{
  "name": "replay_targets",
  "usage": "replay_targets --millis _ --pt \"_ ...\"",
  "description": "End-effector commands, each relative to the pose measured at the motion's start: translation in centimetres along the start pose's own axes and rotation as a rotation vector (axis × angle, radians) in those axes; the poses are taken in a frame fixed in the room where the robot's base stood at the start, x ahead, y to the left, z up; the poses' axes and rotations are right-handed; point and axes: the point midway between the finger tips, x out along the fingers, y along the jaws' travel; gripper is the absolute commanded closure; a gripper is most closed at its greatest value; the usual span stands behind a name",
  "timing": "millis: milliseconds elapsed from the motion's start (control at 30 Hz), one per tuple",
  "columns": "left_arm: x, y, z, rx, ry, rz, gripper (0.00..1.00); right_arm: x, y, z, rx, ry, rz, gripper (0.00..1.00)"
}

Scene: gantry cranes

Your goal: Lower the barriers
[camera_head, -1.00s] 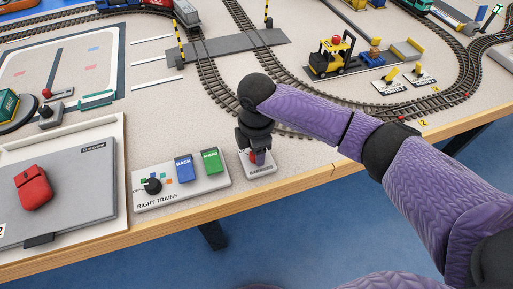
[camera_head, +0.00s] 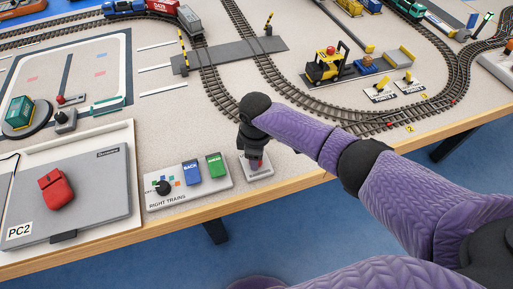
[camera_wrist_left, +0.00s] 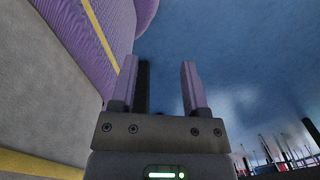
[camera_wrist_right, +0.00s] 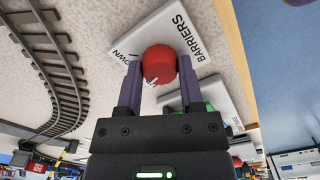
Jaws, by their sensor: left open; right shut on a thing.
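The barriers control is a small white panel (camera_head: 259,176) near the table's front edge, with a red knob (camera_wrist_right: 160,64). In the right wrist view its panel (camera_wrist_right: 185,22) reads "BARRIERS" and "DOWN". My right gripper (camera_head: 255,160) points down over the panel; in the right wrist view its fingers (camera_wrist_right: 160,76) are shut on the red knob. The fingers partly hide the lever, so its tilt is unclear. Two yellow-and-black barriers, the left one (camera_head: 183,51) and the right one (camera_head: 268,24), stand upright at the grey crossing. My left gripper (camera_wrist_left: 159,68) is open and empty, away from the table.
The right trains panel (camera_head: 188,186), with blue and green buttons and a black knob, sits just left of the barriers panel. The PC2 box (camera_head: 85,203) is further left. Curved track (camera_head: 300,103) runs behind my right gripper, with a yellow forklift (camera_head: 328,65) beyond.

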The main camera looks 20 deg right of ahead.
Motion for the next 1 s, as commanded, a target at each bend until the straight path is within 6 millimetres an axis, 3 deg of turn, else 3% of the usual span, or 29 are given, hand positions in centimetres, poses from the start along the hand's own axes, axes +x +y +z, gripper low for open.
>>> replay_targets --millis 233,1000 --pt "-2.4 1.1 -2.3 -0.01 0.051 0.019 0.41 -0.3 -0.1 -0.1 0.233 0.001 -0.003 1.0" --pt "-5.3 1.0 -2.1 -0.008 0.051 0.016 0.41 -0.1 0.0 -0.1 0.903 0.002 -0.002 1.0"
